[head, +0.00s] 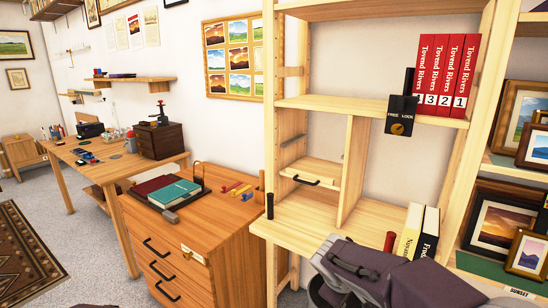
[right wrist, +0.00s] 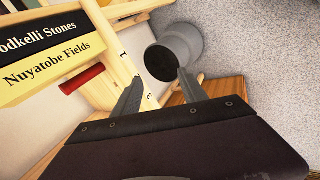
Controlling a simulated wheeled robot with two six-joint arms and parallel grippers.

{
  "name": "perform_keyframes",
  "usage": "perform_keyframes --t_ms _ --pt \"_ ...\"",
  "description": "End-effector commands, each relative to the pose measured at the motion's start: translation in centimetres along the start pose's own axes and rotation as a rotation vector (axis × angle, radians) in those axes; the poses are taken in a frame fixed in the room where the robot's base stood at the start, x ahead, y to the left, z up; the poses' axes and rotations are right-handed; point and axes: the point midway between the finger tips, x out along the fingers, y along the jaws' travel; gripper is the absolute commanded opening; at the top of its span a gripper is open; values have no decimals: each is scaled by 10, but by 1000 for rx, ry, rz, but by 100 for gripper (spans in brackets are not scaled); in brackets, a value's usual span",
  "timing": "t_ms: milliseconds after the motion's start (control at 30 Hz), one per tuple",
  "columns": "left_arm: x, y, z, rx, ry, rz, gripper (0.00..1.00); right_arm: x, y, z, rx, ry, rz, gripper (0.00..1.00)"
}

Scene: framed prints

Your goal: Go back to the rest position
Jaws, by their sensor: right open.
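My right gripper (right wrist: 160,90) is open in the right wrist view, with its two grey fingers apart and nothing between them. In the head view my dark right arm (head: 400,272) reaches in at the bottom right, in front of the wooden shelf unit (head: 310,213). Its fingertips are hard to make out there. My left gripper does not show in the head view.
Two upright books (head: 411,232) and a red cylinder (head: 389,242) stand on the shelf close to my right arm. A grey bin (right wrist: 190,45) is on the floor beyond the fingers. A drawer cabinet (head: 165,262) stands left. Open carpet lies farther left.

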Motion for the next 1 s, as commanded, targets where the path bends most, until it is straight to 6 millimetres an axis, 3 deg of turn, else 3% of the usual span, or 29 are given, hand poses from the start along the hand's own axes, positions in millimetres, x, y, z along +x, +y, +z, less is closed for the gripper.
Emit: perform_keyframes --t_ms 33,133,367,433,667,833,900,1000 --pt "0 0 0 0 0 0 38 13 -22 22 73 -30 -81 50" --pt "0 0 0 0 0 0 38 28 -68 59 248 -78 -232 50" --pt "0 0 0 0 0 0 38 38 -159 133 745 -220 -465 50" --pt "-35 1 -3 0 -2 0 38 9 -142 128 768 -217 -470 50" --pt "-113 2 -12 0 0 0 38 -57 -100 119 760 -218 -470 50" --pt "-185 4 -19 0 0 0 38 -118 -62 111 759 -218 -470 50" --pt "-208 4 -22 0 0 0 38 -138 -50 108 758 -219 -470 50" --pt "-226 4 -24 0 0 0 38 -153 -40 106 758 -219 -470 50"
